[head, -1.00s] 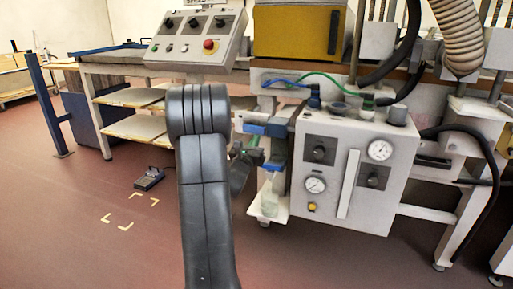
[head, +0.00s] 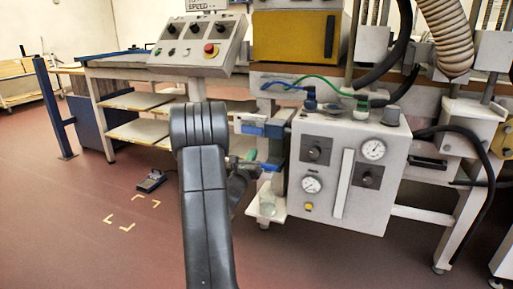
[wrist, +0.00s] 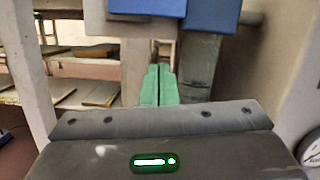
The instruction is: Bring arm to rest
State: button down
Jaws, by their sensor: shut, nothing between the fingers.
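My gripper shows in the wrist view (wrist: 159,86) with its two green fingers together, shut and empty. A blue block and a grey part are beyond and above the fingertips. I cannot tell whether they touch. In the head view my dark grey arm stands upright in the middle, bent over at its top. It hides most of the gripper, which is beside the blue-handled fittings on the machine's left side.
The white gauge box (head: 348,170) stands close to the right of my arm. The control panel (head: 200,40) with a red button is behind the arm. A shelved bench (head: 140,132) is at left. A foot pedal (head: 151,181) lies on the open red floor (head: 70,220).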

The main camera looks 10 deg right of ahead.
jog(key=v, duration=0.8)
jog(key=shift+a+p, duration=0.25)
jog(key=shift+p, duration=0.2)
jog(key=shift+w+d, duration=0.1)
jog(key=shift+w, duration=0.1)
jog(key=w+d+r, duration=0.5)
jog(key=w+r, duration=0.1)
jog(key=w, duration=0.2)
jog(key=shift+b, duration=0.45)
jog(key=shift+f, duration=0.1)
